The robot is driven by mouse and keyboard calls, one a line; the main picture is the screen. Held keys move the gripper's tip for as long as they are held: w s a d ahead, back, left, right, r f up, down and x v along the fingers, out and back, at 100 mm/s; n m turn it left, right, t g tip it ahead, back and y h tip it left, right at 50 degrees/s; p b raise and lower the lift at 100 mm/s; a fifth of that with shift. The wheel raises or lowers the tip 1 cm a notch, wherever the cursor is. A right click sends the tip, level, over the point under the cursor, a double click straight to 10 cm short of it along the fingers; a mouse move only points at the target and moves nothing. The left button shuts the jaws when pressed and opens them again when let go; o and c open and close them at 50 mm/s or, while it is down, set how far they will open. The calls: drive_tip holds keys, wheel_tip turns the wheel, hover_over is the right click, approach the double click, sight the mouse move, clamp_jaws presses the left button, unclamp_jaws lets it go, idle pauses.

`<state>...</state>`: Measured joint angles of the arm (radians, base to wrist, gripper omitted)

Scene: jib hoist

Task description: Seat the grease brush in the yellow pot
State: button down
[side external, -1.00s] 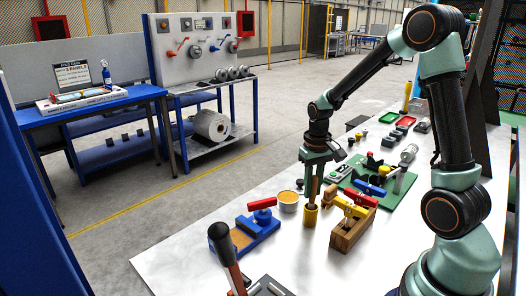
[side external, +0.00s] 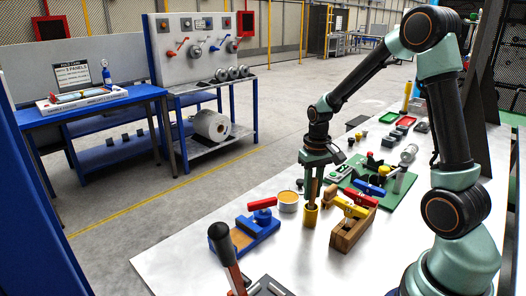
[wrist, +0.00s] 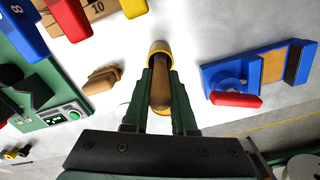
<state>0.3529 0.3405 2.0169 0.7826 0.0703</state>
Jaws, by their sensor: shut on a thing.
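The grease brush (side external: 312,191) has a brown handle and stands nearly upright between my gripper's green fingers. My gripper (wrist: 160,88) is shut on its handle.
A blue fixture with a red handle (side external: 258,229) is at left, a wooden block with red and yellow levers (side external: 352,230) at right. A green board (side external: 385,180) lies behind.

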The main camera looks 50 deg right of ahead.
sight(314, 178)
drive_tip(key=shift+f, duration=1.15)
idle(0.6)
drive_tip(key=shift+c, duration=2)
unclamp_jaws()
drive_tip(key=shift+r, duration=0.1)
drive_tip(key=shift+r, duration=3.45)
drive_tip(key=s+a+r+n+t, duration=0.4)
drive_tip(key=s+a+r, duration=0.3)
drive_tip(key=a+r, duration=0.4)
drive_tip(key=shift+a+r+n+t, duration=0.15)
drive_tip(key=shift+a+n+t, duration=0.25)
drive_tip(key=shift+a+t, duration=0.55)
